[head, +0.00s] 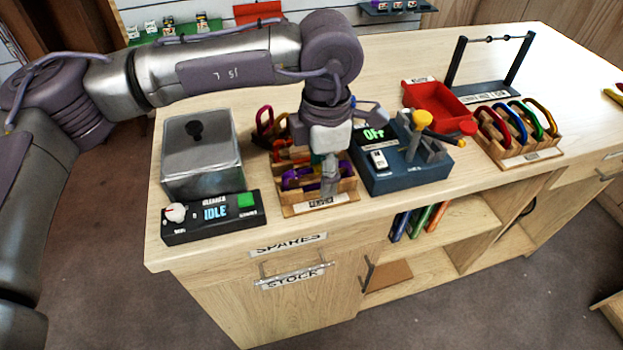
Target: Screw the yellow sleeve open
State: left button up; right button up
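My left gripper (330,186) points down over a wooden rack (318,205) holding several coloured carabiners. Its fingers reach in among them, near a purple carabiner (290,178), and it is too small and covered to tell whether they are open or shut. I cannot make out a yellow sleeve clearly. My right gripper is not in view.
Left of the rack stand a grey metal tank (202,178) and a black box reading IDLE (211,217). Right of it are a blue device reading OFF (405,170) with a yellow knob (421,119), a red tray (436,104) and another carabiner rack (518,150).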

pick_arm(q)
jog(key=shift+f+b, duration=0.4)
jog(key=shift+f, duration=0.2)
jog(key=shift+w+a, duration=0.2)
jog(key=shift+w, duration=0.5)
jog(key=shift+r, duration=0.1)
jog(key=shift+a+r+p, duration=0.1)
jog(key=shift+r+p, duration=0.35)
jog(key=shift+r, duration=0.95)
jog(key=shift+s+d+b, duration=0.25)
jog(key=shift+s+b, duration=0.1)
jog(key=shift+s, duration=0.4)
